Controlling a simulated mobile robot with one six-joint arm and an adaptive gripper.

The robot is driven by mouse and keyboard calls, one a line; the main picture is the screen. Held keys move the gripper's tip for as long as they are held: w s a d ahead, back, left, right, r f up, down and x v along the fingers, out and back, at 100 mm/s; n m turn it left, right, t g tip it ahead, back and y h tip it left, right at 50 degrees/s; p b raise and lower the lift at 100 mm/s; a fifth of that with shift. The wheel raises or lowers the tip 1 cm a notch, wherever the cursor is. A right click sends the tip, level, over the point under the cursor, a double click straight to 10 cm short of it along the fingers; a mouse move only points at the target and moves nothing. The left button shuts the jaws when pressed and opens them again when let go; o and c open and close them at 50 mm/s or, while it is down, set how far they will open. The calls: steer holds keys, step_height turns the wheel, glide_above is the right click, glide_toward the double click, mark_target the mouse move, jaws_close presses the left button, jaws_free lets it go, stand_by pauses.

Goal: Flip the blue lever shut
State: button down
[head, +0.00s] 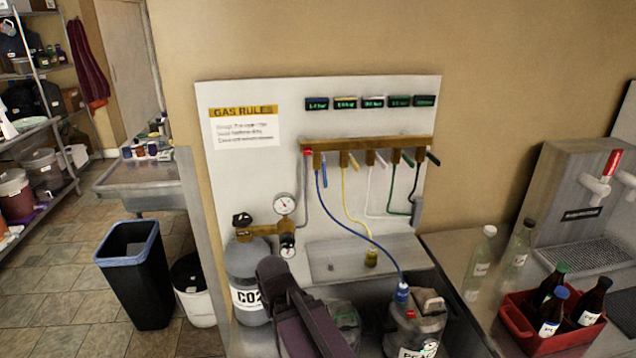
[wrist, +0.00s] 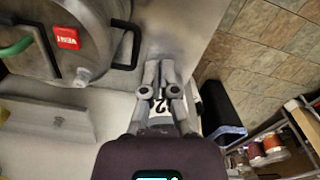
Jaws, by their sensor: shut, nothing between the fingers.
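The blue lever (head: 324,170) hangs nearly straight down from the left end of the brown manifold bar (head: 370,143) on the white gas panel. A blue hose (head: 355,234) runs from below that end of the bar down to a blue fitting (head: 402,292) on a keg. My gripper (wrist: 160,66) is shut and empty in the wrist view, with its fingers in front of the CO2 cylinder's label. In the head view my dark arm is low in front of the panel, well below the lever, and its fingers cannot be made out. The lever does not show in the wrist view.
Yellow, white, green and black levers sit right of the blue one. The CO2 cylinder (head: 248,275) with its gauge (head: 284,204) stands at lower left. A keg (head: 415,325) stands below. A red crate (head: 515,325) of bottles is at right. Space before the upper panel is clear.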

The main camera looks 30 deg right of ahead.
steer(key=n+h+p, duration=0.7)
steer(key=h+p, duration=0.3)
steer(key=h, duration=0.6)
glide_toward(324, 172)
steer(key=f, duration=0.1)
steer(key=w+a+f, duration=0.1)
steer(key=f, duration=0.1)
steer(key=shift+w+a+f, duration=0.15)
steer(key=shift+w+f, duration=0.05)
steer(key=d+f+b, duration=0.2)
steer(key=d, duration=0.8)
steer(key=shift+s, duration=0.15)
steer(key=shift+s+r+g, duration=0.1)
steer(key=shift+s+g, duration=0.05)
steer(key=shift+g, duration=0.15)
